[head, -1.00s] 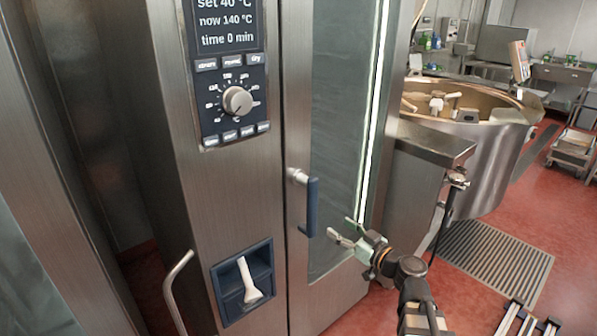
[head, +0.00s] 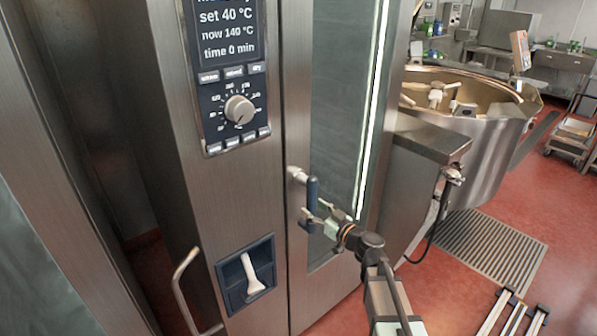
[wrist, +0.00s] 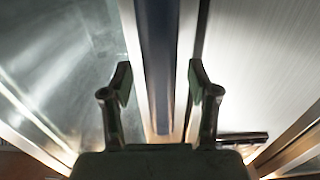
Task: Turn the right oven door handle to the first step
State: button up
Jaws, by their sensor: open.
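The right oven door handle (head: 311,192) is a dark blue vertical grip on a silver pivot, mounted on the steel frame of the glass oven door (head: 338,110). It hangs straight down. My gripper (head: 316,214) is at the lower part of the handle, coming from the lower right. In the wrist view the blue handle (wrist: 157,65) runs between the two open fingers, with gaps on both sides. My gripper (wrist: 160,85) is open and does not hold it. The fingers cover part of the handle's lower end in the head view.
A control panel with a knob (head: 239,109) is left of the door. Below it is a blue recess with a white lever (head: 253,276). A curved steel handle (head: 181,285) stands at lower left. A large kettle (head: 480,125) is at right, with open red floor beyond.

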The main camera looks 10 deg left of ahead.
jog(key=shift+w+a+r+p, duration=0.2)
jog(key=shift+w+a+p, duration=0.15)
jog(key=shift+w+a, duration=0.15)
jog(key=shift+f+b, duration=0.25)
jog(key=shift+b, duration=0.05)
jog(key=shift+a+b, duration=0.15)
jog(key=shift+b, duration=0.75)
jog(key=c, duration=1.1)
